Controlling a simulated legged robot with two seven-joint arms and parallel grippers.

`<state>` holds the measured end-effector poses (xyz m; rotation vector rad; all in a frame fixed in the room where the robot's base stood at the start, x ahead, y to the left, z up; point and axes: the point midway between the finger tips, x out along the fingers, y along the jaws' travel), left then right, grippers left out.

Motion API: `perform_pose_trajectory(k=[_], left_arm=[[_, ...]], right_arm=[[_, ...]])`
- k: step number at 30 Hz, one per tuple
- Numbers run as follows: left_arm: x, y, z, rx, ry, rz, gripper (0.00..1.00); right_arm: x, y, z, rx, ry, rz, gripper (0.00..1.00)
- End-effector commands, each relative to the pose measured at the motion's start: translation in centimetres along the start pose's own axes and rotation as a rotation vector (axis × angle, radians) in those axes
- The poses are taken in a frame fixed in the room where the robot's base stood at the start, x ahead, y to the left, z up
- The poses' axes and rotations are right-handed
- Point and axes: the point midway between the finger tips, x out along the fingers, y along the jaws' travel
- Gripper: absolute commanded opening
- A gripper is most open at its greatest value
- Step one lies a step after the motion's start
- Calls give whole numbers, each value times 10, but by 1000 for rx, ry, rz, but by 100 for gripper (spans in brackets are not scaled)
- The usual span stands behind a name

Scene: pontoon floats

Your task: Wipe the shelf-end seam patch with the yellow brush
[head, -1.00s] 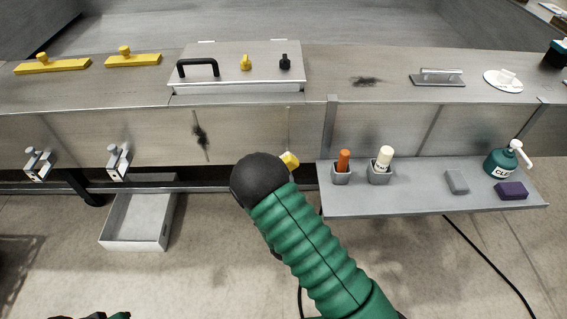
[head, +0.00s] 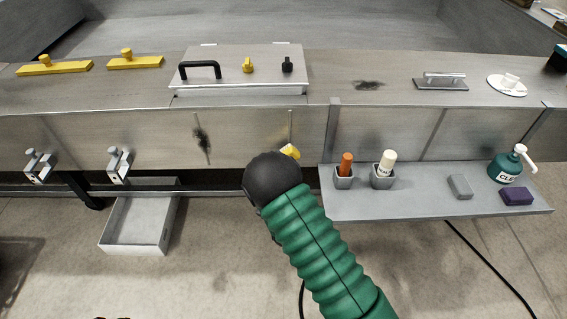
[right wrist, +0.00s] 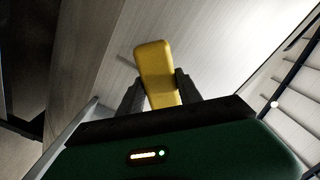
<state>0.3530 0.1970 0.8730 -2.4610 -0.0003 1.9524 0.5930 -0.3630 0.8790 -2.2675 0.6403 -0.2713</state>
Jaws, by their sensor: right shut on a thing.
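The yellow brush (head: 289,151) shows as a small block just beyond my dark right wrist in the head view. In the right wrist view, the brush (right wrist: 155,65) stands between the two dark fingers of my right gripper (right wrist: 158,90), which is shut on it. A thin vertical seam (head: 290,122) runs down the front panel just above the brush, left of the shelf's end. The seam looks slightly dark; its lower part is hidden by the brush and my wrist. I cannot tell whether the brush touches the panel. My left gripper is not recognisable in view.
A grey shelf (head: 425,207) holds an orange-handled tool, a white bottle, a grey block, a purple block and a green pump bottle. Dark smudges mark the front panel (head: 202,139) and the top (head: 368,85). Clamps (head: 119,164) and an open tray (head: 136,246) are left.

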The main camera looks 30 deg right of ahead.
Motion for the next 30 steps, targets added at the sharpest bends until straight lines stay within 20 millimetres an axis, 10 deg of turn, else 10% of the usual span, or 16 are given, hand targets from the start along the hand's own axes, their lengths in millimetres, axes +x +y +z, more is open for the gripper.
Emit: perform_pose_trajectory(k=[30], left_arm=[[7,0,2,0,0,0,36]], right_arm=[[20,0,0,1,1,-1,9]])
